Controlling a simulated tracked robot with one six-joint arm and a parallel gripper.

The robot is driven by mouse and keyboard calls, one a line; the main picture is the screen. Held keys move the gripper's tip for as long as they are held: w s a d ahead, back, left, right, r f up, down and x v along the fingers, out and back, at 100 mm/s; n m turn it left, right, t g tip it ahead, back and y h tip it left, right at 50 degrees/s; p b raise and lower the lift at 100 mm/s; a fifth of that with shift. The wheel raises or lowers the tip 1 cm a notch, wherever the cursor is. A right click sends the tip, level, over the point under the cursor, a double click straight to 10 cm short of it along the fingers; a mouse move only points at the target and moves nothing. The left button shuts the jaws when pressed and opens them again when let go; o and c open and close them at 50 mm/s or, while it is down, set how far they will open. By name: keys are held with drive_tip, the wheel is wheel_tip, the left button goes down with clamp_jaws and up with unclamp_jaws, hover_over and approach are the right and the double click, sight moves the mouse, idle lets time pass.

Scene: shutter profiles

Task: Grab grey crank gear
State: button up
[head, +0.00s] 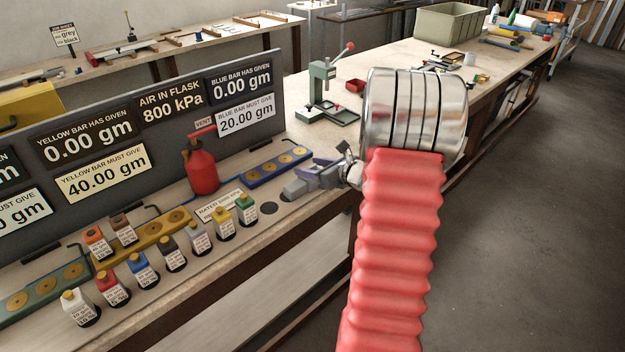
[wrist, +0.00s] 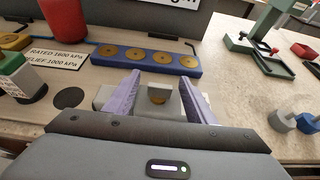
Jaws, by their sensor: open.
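A pale grey piece (wrist: 157,97) with a raised upright block and a small brass-coloured spot sits on the bench, in front of the blue bar; it may be the grey crank gear, but its shape is partly hidden. My gripper (wrist: 160,88) is open, with one purple finger on each side of this piece. I cannot tell whether either finger touches it. In the head view my gripper (head: 308,178) is low over the bench's front part, right of the bottles. A grey knobbed piece (wrist: 284,112) stands further right in the wrist view, beside a blue one (wrist: 310,121).
The blue bar (wrist: 146,58) with brass discs lies just beyond my gripper. A red flask (head: 201,165) and several small bottles (head: 172,256) stand to the left. A green press (head: 324,85) stands behind. Bare bench lies between the gripper and the press.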

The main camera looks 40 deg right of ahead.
idle(0.5)
clamp_jaws()
idle(0.4)
